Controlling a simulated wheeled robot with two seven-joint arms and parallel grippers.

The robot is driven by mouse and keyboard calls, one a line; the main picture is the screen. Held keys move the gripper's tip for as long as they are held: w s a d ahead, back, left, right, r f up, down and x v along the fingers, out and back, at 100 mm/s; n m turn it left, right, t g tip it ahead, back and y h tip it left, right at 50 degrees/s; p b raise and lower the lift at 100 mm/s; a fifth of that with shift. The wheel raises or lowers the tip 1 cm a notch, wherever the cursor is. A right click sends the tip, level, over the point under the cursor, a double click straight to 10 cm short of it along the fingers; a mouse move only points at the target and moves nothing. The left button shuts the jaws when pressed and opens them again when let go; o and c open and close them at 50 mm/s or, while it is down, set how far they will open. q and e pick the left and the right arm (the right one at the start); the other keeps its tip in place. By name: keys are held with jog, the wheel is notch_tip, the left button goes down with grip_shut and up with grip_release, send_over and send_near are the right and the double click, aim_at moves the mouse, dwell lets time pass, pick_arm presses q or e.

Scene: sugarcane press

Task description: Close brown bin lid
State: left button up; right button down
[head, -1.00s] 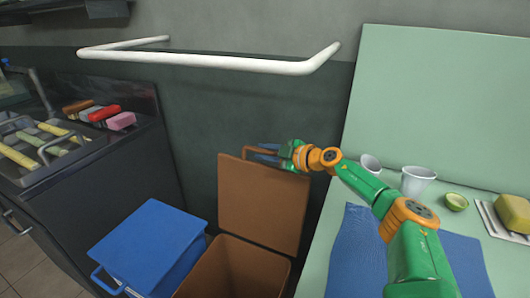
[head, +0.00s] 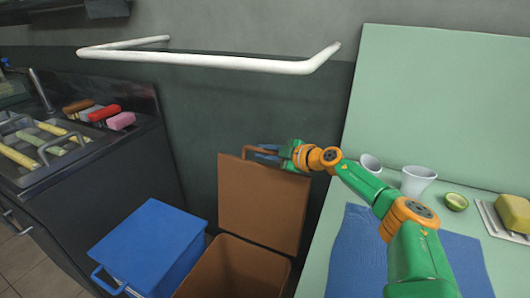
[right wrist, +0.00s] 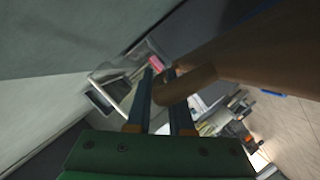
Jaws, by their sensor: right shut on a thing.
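The brown bin (head: 232,272) stands on the floor with its brown lid (head: 262,205) raised upright, leaning toward the dark wall behind. My right gripper (head: 266,153) is at the top edge of the lid, shut on the lid's handle (head: 250,151). In the right wrist view the fingers (right wrist: 165,100) close around the brown handle (right wrist: 187,86), with the lid's brown panel (right wrist: 250,45) at the upper right. The bin's inside shows only in part. My left gripper is not in view.
A blue bin (head: 150,245) with its lid down stands left of the brown bin. A green counter (head: 330,225) with cups (head: 418,180) and a blue mat (head: 362,250) is at the right. A white rail (head: 200,60) crosses the wall above.

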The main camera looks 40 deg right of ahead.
dwell(0.6)
jog(key=shift+s+a+r+p, duration=0.1)
jog(key=shift+a+p, duration=0.1)
jog(key=shift+p, duration=0.15)
jog(key=s+a+f+n+t+p, duration=0.1)
jog(key=s+a+n+p, duration=0.1)
jog(key=a, duration=0.7)
jog(key=s+a+f+n+t+h+p, duration=0.1)
jog(key=s+a+n+p, duration=0.1)
jog(key=s+a+p, duration=0.2)
jog(key=shift+s+a+f, duration=0.35)
jog(key=shift+s+a, duration=1.35)
jog(key=shift+a, duration=0.8)
jog(key=c, duration=0.8)
grip_release()
